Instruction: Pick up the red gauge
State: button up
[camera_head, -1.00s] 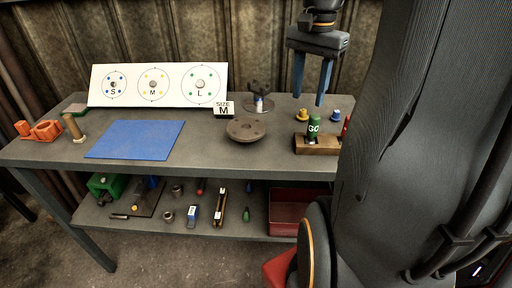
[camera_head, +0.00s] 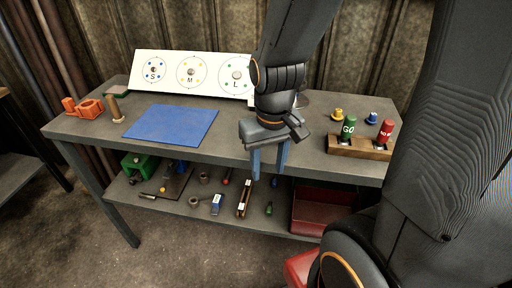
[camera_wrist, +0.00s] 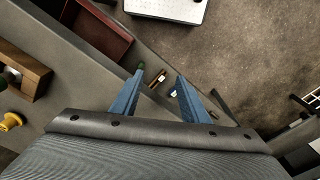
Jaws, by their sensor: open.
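The red gauge (camera_head: 386,131), with white lettering on it, stands upright at the right end of a wooden block (camera_head: 345,148) on the bench's right side. A green gauge marked GO (camera_head: 349,127) stands beside it in the same block. My gripper (camera_head: 269,170) is open and empty, fingers pointing down, at the bench's front edge, well left of the block. In the wrist view my open fingers (camera_wrist: 160,72) have nothing between them up close. The wooden block (camera_wrist: 28,78) shows at the left there, but I cannot make out the red gauge.
Yellow (camera_head: 337,114) and blue (camera_head: 371,118) knobs stand behind the block. A blue mat (camera_head: 170,124), orange part (camera_head: 90,107) and size board (camera_head: 145,85) are at left. The lower shelf holds a red bin (camera_head: 322,208) and several small parts. My arm covers the bench's middle.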

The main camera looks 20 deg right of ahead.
aim_at(388, 126)
jog(key=u, duration=1.35)
jog(key=k, duration=0.45)
jog(key=z, duration=1.45)
jog(key=k, duration=0.5)
jog(key=u, duration=0.6)
jog(key=i, duration=0.45)
jog(key=z, duration=1)
